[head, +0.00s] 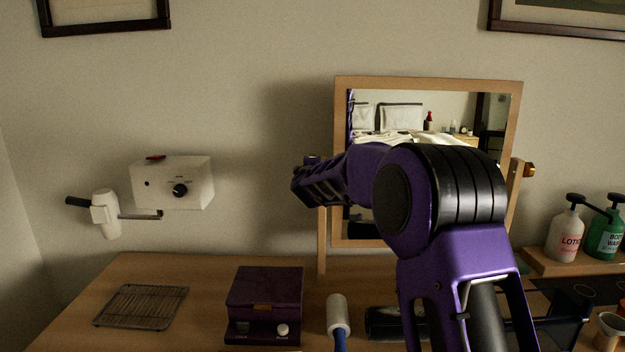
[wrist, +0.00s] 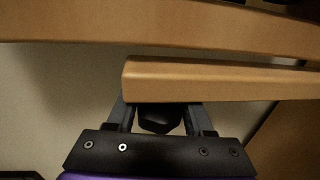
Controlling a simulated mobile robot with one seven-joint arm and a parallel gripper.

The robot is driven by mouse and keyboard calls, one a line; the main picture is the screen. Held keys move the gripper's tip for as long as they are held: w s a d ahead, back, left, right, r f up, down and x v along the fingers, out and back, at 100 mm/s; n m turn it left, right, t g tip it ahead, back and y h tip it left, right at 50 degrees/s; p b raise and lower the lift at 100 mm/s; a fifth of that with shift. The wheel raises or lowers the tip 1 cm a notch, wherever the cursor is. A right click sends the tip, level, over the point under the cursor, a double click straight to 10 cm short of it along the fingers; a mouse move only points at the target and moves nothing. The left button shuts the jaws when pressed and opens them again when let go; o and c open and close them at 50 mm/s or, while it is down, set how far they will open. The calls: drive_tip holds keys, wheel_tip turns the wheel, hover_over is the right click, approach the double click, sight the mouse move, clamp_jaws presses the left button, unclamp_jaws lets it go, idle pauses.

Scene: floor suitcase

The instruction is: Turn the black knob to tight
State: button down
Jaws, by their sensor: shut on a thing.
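The tilting mirror (head: 342,165) stands in a wooden frame on the dresser, with a wooden side post (head: 322,240). In the wrist view a black knob (wrist: 160,122) sits between the two fingers of my gripper (wrist: 158,112), right against the end of the wooden post (wrist: 215,82). The gripper is shut on the knob, one finger on each side. I cannot read any tight marking.
A white wall box (head: 195,170) with a dial and a hair dryer (head: 104,213) hang at left. Bottles (head: 566,235) stand at right.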

drive_tip(key=b, duration=0.3)
drive_tip(key=shift+f+t, duration=0.2)
drive_tip(key=shift+t, duration=0.2)
drive_tip(key=shift+r+b, duration=0.35)
drive_tip(key=shift+b, duration=0.15)
drive_tip(key=shift+c, duration=1.5)
unclamp_jaws()
drive_tip(key=s, duration=1.7)
drive_tip(key=shift+s+r+b, duration=0.25)
drive_tip(key=shift+r+b, duration=0.2)
drive_tip(key=shift+d, duration=0.1)
